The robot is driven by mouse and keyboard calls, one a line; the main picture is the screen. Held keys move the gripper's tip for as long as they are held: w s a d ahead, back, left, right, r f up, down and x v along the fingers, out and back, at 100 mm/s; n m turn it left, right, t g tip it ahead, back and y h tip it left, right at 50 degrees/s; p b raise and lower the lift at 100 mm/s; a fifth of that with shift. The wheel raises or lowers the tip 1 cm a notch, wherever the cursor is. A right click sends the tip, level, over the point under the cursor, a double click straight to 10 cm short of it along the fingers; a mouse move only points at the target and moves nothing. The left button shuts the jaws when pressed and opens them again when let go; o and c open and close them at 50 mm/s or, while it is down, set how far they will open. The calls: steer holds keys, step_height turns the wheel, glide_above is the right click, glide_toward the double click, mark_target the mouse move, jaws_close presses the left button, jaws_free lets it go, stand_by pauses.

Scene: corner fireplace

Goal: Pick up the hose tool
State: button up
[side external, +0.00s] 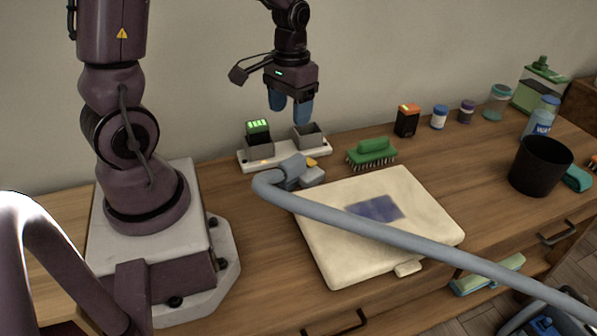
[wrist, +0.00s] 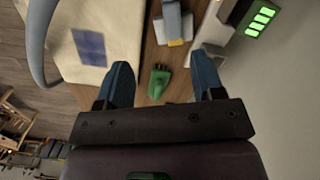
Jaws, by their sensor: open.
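The hose tool is a grey-blue hose with a chunky grey end piece (side external: 290,171). The end piece lies just in front of the white charger base. The hose curves from there across the cream case toward the lower right. In the wrist view the end piece (wrist: 172,22) is at the top centre, partly cut off, and the hose (wrist: 37,42) is at the left. My gripper (side external: 290,106) is open and empty, in the air above the charger and apart from the hose tool. Its blue fingers also frame the wrist view (wrist: 160,76).
The charger base (side external: 262,163) holds a green-lit battery (side external: 257,128) and a grey cup-like dock (side external: 308,136). A green brush (side external: 371,153) is to its right, and the cream case (side external: 330,247) is in front. A black bin (side external: 540,166) and several jars stand further right.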

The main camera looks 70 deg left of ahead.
glide_above(299, 156)
steer(key=s, duration=0.2)
step_height(299, 156, down, 4)
steer(key=f, duration=0.2)
steer(key=w+f, duration=0.1)
steer(key=f, duration=0.2)
steer(key=w+f, duration=0.1)
steer(key=f, duration=0.1)
steer(key=shift+w+a+f, duration=0.1)
steer(key=shift+a+f, duration=0.15)
steer(key=shift+a, duration=0.1)
steer(key=shift+d+f, duration=0.15)
steer(key=shift+f, duration=1.3)
steer(key=shift+d+f, duration=0.15)
steer(key=shift+f, duration=1.25)
steer(key=c, duration=1.1)
steer(key=shift+r, duration=0.1)
step_height(299, 156, up, 10)
steer(key=shift+f, duration=0.1)
